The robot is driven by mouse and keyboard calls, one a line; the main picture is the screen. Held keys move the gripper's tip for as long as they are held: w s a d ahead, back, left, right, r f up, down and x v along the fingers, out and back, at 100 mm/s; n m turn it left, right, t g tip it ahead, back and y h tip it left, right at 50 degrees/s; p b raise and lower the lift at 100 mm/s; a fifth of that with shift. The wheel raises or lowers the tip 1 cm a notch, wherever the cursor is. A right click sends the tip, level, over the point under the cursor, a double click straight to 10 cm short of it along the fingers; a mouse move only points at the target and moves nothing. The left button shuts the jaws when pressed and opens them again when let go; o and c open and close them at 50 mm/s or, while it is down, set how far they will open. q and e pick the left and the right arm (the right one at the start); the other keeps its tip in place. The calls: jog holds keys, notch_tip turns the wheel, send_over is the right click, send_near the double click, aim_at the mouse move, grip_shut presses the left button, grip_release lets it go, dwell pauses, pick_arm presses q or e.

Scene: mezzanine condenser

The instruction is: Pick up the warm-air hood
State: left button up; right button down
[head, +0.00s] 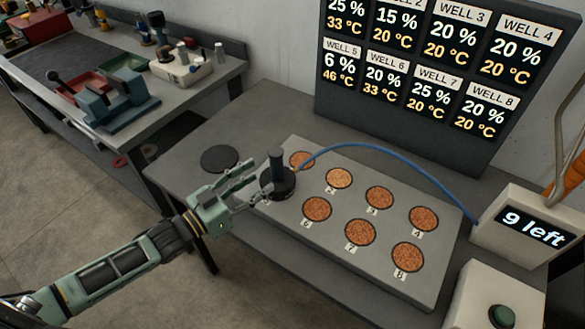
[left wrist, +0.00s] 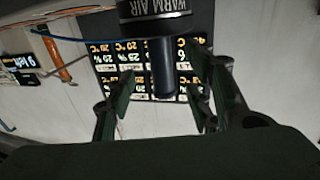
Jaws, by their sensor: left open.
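The warm-air hood (head: 279,183) is a black round cap with an upright black handle. It sits at the near-left corner of the grey well plate (head: 285,228), where it covers the well there. A blue hose (head: 390,155) runs from it to the right. My left gripper (head: 252,184) is open just left of the hood, its fingers pointing at it. In the left wrist view the hood (left wrist: 155,12), lettered WARM AIR, is at the top, upside down. Its handle (left wrist: 163,70) shows between the open fingers (left wrist: 160,100); I cannot tell whether they touch it. My right gripper is not in view.
Several wells with orange-brown grains, such as well 7 (head: 360,231), lie right of the hood. A dark round pad (head: 219,158) lies left. The readings board (head: 408,95) stands behind.

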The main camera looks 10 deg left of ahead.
aim_at(272, 170)
pick_arm(q)
jog(key=shift+w+d, duration=0.25)
jog(key=shift+w, duration=0.15)
jog(key=shift+w+d+r, duration=0.1)
jog(key=shift+w+d, duration=0.1)
jog(key=shift+w, duration=0.1)
jog(key=shift+w+d+r+p, duration=0.25)
jog(key=shift+w+d+p, duration=0.2)
jog(key=shift+w+p, duration=0.3)
jog(key=x, duration=0.3)
jog(key=p+x, duration=0.1)
jog(key=shift+w+d+f, duration=0.1)
jog(key=shift+w+f, duration=0.05)
jog(key=shift+f, duration=0.1)
jog(key=c, duration=1.2)
grip_shut()
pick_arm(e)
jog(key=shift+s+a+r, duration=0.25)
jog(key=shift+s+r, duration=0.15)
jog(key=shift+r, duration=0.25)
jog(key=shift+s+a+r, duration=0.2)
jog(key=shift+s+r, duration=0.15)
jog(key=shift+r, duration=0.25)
pick_arm(q)
jog(key=shift+r, duration=0.1)
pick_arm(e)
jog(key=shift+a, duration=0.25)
